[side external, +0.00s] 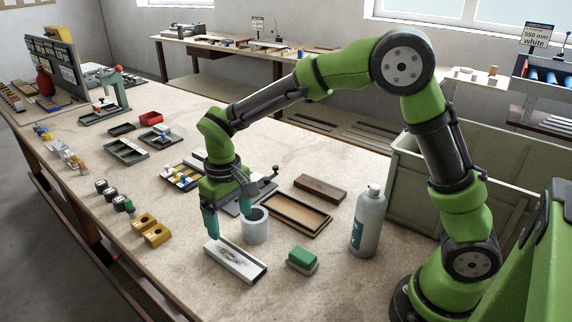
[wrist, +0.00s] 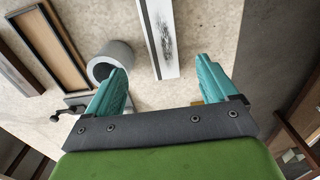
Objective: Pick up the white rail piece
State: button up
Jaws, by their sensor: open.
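The white rail piece (side external: 236,262) lies flat on the bench below my gripper and slightly toward the bench's front. It is a long pale channel with a dark smudged patch along its middle. In the wrist view the rail (wrist: 159,36) points away from me, its near end just beyond the gap between my fingers. My gripper (side external: 229,229), with two teal fingers, is open and empty above the bench. It also shows in the wrist view (wrist: 163,76), the fingers wide apart. I see no contact between the fingers and the rail.
A grey cup-like cylinder (side external: 256,232) stands close beside the rail and the right finger. A green-topped block (side external: 302,261), a grey bottle (side external: 369,222) and a wooden tray (side external: 297,214) are to the right. Yellow blocks (side external: 151,230) sit to the left.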

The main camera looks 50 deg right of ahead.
notch_tip(320, 180, down, 11)
jog(key=shift+w+a+f, duration=0.1)
jog(key=shift+w, duration=0.05)
dwell(0.4)
jog(key=c, duration=1.2)
jog(key=shift+o, duration=0.2)
notch_tip(320, 180, up, 9)
jog(key=s+d+r, duration=0.5)
jog(key=d+r, duration=0.4)
jog(key=d, duration=0.3)
send_over(234, 255)
notch_tip(234, 255, down, 8)
